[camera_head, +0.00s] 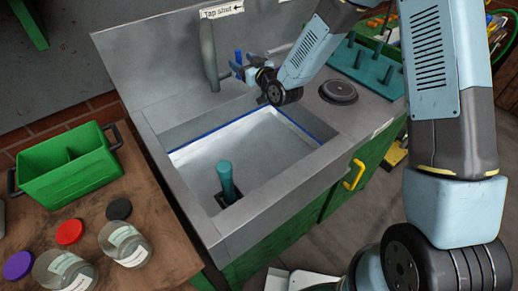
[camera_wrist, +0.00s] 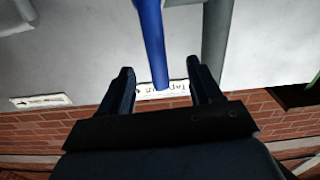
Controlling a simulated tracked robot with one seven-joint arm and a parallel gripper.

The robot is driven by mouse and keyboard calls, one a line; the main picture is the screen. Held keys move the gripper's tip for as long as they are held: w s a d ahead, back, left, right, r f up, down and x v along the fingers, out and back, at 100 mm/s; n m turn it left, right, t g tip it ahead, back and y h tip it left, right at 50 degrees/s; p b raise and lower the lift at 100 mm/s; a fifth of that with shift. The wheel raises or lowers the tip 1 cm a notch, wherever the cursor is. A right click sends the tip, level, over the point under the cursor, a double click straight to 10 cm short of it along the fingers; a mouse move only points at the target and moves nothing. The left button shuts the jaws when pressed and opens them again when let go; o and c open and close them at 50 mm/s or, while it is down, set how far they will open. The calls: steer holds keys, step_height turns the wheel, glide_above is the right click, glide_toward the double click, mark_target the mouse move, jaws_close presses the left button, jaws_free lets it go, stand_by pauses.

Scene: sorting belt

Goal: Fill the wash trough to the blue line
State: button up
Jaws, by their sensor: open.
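The steel wash trough (camera_head: 182,177) is in the middle of the head view, with a blue line (camera_head: 216,130) along its inner walls. A pale surface inside lies close to that line; I cannot tell whether it is water or bare metal. A teal upright plug (camera_head: 226,178) stands near the front corner. The grey tap (camera_head: 208,52) rises behind the trough. My gripper (camera_head: 243,69) is open beside the tap. In the wrist view a blue lever (camera_wrist: 152,42) lies between my open fingers (camera_wrist: 159,78), with gaps on both sides.
A "Tap shut" label with an arrow (camera_head: 222,10) is on the splashback. A teal pegged rack (camera_head: 365,67) and a dark round lid (camera_head: 338,91) are on the right counter.

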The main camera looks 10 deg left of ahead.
steer(key=v, duration=0.6)
stand_by(0.3)
stand_by(0.4)
